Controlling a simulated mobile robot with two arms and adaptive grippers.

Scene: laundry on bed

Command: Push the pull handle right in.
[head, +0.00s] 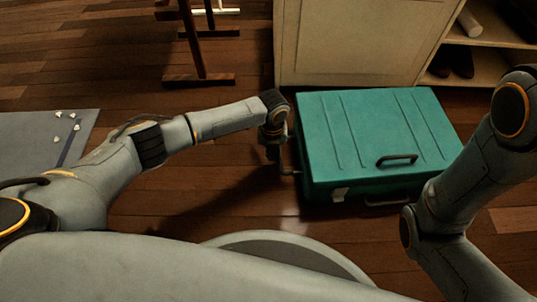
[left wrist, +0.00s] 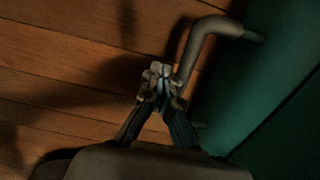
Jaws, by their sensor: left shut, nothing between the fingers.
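A teal suitcase (head: 375,130) lies flat on the wooden floor. Its pull handle (left wrist: 203,32), a dark bent metal bar, sticks out of the suitcase's left side in the left wrist view. In the head view only a short piece of the handle (head: 290,173) shows between my gripper and the case. My left gripper (head: 274,150) is at the left side of the case, pointing down. In the left wrist view its fingertips (left wrist: 160,78) are together and empty, just outside the handle's outer bar. I cannot tell whether they touch it. My right gripper is out of view.
A pale cabinet (head: 350,42) stands right behind the suitcase, with shoes (head: 452,62) on a shelf beside it. A wooden stand (head: 198,78) is at the back left. A grey mat (head: 35,140) with small white bits lies at left. Floor left of the case is clear.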

